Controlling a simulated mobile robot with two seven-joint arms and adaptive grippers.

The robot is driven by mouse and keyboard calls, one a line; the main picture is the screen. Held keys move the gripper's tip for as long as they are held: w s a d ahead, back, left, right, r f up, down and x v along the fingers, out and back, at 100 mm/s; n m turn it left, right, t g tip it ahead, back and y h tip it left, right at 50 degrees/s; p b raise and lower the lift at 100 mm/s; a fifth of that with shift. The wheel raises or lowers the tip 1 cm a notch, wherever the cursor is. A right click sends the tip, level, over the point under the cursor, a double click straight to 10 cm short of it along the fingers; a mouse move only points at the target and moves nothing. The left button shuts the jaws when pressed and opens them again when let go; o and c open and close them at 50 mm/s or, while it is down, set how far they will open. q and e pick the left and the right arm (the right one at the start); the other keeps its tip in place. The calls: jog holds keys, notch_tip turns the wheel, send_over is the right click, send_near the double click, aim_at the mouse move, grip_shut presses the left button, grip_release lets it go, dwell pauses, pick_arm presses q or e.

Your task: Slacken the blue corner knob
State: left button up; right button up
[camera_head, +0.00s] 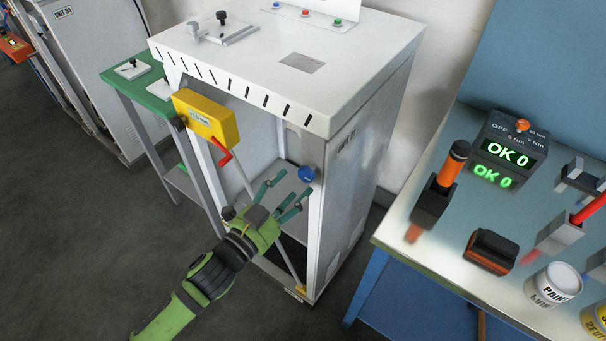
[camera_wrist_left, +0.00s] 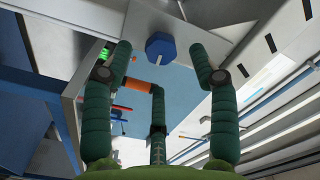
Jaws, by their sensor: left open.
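The blue corner knob (camera_head: 306,174) sits on the right front post of the white dispenser frame (camera_head: 375,120), below its top. In the left wrist view the blue knob (camera_wrist_left: 160,46) shows a faceted face on a pale plate, between and beyond the fingertips. My left gripper (camera_head: 287,195) is open and empty, its green fingers pointing up towards the knob from just below and to its left. In the left wrist view its fingers (camera_wrist_left: 160,62) are spread wide, apart from the knob. My right gripper is not in view.
A yellow box (camera_head: 206,117) with a red handle (camera_head: 224,158) hangs at the frame's left front. A green-topped stand (camera_head: 150,88) is at left. On the right, a workbench (camera_head: 425,245) holds an orange-handled tool (camera_head: 453,162), an "OK 0" display (camera_head: 508,150) and paint cans (camera_head: 552,287).

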aim_at(304, 178)
pick_arm(q)
jog(key=p+x, duration=0.1)
jog(key=x, duration=0.4)
jog(key=shift+c, duration=0.4)
jog(key=c, duration=1.1)
